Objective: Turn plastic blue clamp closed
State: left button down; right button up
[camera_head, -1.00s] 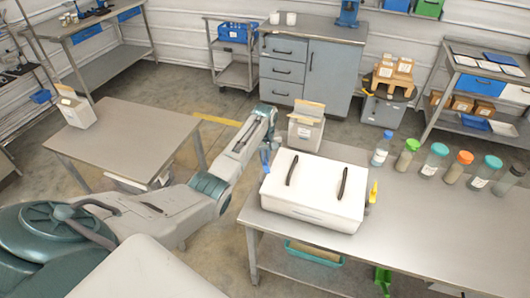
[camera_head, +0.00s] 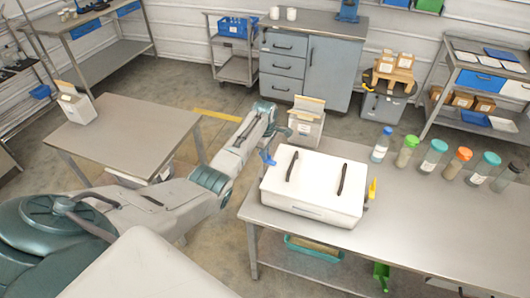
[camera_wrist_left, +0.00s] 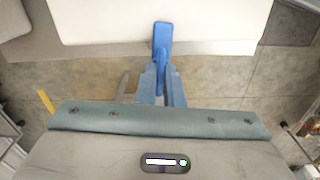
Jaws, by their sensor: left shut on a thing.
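The blue plastic clamp (camera_wrist_left: 162,38) sits at the near edge of the white box in the wrist view, its long lever pointing up over the box. In the head view the blue clamp (camera_head: 268,158) is small at the box's left side, tilted. My left gripper (camera_wrist_left: 162,84) is shut on the blue clamp; its two blue-grey fingers lie at the clamp's lower end, which they partly hide. The white box (camera_head: 314,187) has a lid with two dark handles. A yellow clamp (camera_head: 372,189) is on its right side. My right gripper is not in view.
The box stands on a grey metal table (camera_head: 400,225). Several jars with coloured lids, such as one with an orange lid (camera_head: 457,165), stand to its right. An open-topped carton (camera_head: 306,122) stands behind the box. The left table (camera_head: 140,140) is mostly bare.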

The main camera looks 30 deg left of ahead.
pick_arm(q)
jog(key=shift+w+a+r+n, duration=0.1)
jog(key=shift+n, duration=0.5)
jog(key=c, duration=1.6)
grip_release()
jog(key=shift+o, duration=0.2)
notch_tip(320, 180, up, 11)
jog(key=b, duration=0.3)
jog(key=shift+f, duration=0.2)
